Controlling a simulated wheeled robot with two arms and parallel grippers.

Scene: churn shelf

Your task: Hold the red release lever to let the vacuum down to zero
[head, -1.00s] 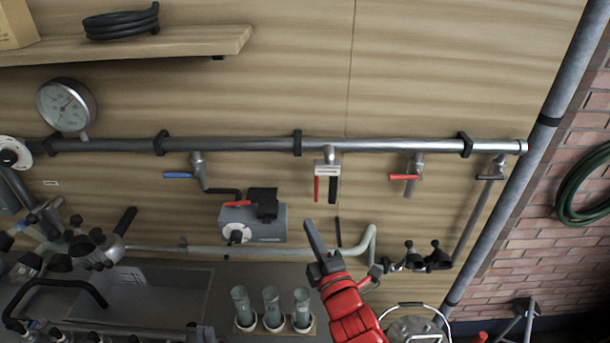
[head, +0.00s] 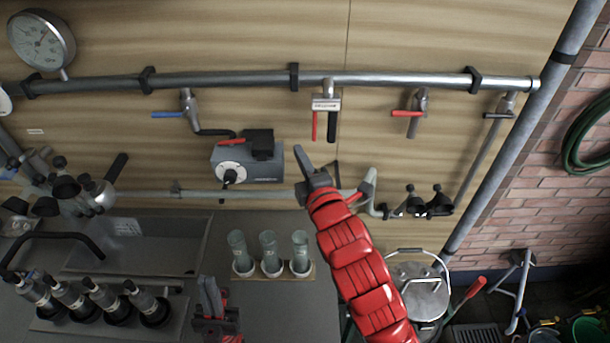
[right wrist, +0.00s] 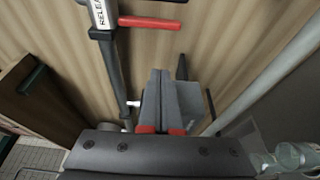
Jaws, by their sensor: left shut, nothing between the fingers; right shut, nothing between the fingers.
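The red release lever (head: 314,126) hangs straight down from a valve on the steel pipe, beside a black bar (head: 332,127). In the right wrist view the red lever (right wrist: 152,22) is at the top, near a plate partly reading "RELEA". My right gripper (head: 300,150) is shut and empty, its tip just below and left of the lever in the head view; I cannot tell whether they touch. In the right wrist view its fingers (right wrist: 161,75) show a gap to the lever. My left gripper (head: 209,282) is shut and empty, low over the counter. The gauge (head: 41,40) is too small to read.
The pipe (head: 230,79) also carries a blue-handled valve (head: 167,115) and another red-handled valve (head: 407,113). A grey pump box (head: 262,165) is on the wall left of my right gripper. Green cups (head: 269,250) and a metal can (head: 420,290) stand below.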

